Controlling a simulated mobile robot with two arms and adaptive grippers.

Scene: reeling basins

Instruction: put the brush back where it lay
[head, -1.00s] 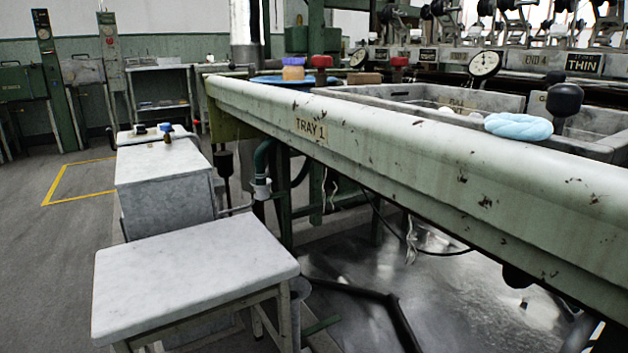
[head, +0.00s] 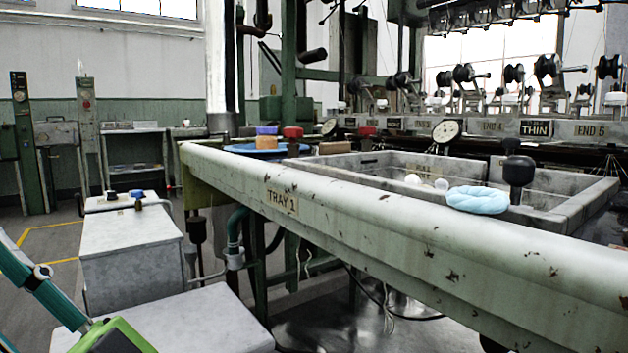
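I cannot make out a brush for certain. A small brown block (head: 333,148) lies at the far end of the bench marked TRAY 1 (head: 350,212), too small to identify. Part of my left arm (head: 45,295) comes in at the bottom left, over the near pale-topped table. Its gripper fingers do not show. My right gripper is not in view.
A light blue coil (head: 478,200) and a dark knob (head: 518,171) are by the grey basin (head: 590,200). Red knobs (head: 292,132) and a stacked orange-and-purple piece (head: 266,138) stand at the far end. Pale-topped tables (head: 190,325) line the left side.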

